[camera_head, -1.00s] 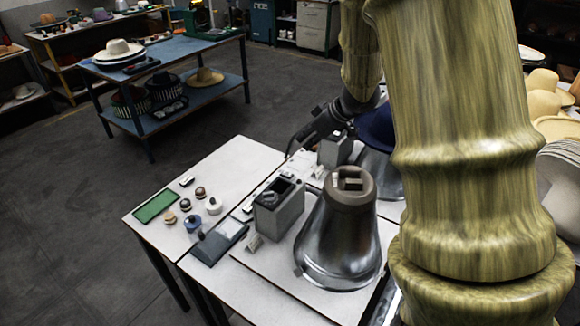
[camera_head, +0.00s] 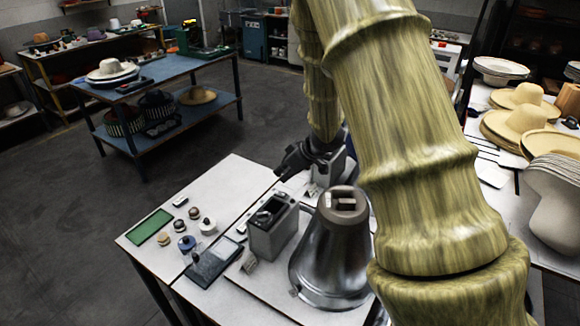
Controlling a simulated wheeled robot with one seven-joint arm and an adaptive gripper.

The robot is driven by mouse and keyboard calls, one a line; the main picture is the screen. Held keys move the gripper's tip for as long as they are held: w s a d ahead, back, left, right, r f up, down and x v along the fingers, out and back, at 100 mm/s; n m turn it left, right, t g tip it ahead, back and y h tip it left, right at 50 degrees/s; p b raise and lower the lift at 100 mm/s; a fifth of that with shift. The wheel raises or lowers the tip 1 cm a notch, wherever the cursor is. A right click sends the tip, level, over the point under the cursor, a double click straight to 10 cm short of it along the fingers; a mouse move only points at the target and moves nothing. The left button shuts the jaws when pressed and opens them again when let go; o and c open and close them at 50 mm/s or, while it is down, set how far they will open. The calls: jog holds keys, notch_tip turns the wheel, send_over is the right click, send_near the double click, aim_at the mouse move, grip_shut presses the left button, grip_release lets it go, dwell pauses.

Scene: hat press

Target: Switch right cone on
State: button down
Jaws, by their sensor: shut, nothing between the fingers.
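Two metal cones stand on the white table, each with a grey box beside it. The front cone (camera_head: 335,255) is bare, with a brown top; its grey box (camera_head: 272,228) stands to its left with a dark recess on top. The rear cone is hidden behind my arm now. Its grey box (camera_head: 328,170) shows only partly. My gripper (camera_head: 281,171) is dark and shut, holding nothing. It hangs beside the rear box, on its left, beyond the front box. I cannot tell whether it touches anything. The switches are too small to make out.
A dark panel (camera_head: 214,259), a green pad (camera_head: 150,227) and several small knobs lie at the table's left. My arm covers the table's right rear. Straw hats (camera_head: 520,121) are on another table at right. A blue table (camera_head: 175,66) stands behind. The floor between is clear.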

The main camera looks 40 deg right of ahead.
aim_at(283, 194)
jog(key=f, duration=0.3)
jog(key=shift+w+a+p, duration=0.1)
jog(key=shift+w+p, duration=0.1)
jog(key=shift+p, duration=0.15)
jog(key=shift+s+f, duration=0.1)
jog(key=shift+f, duration=0.9)
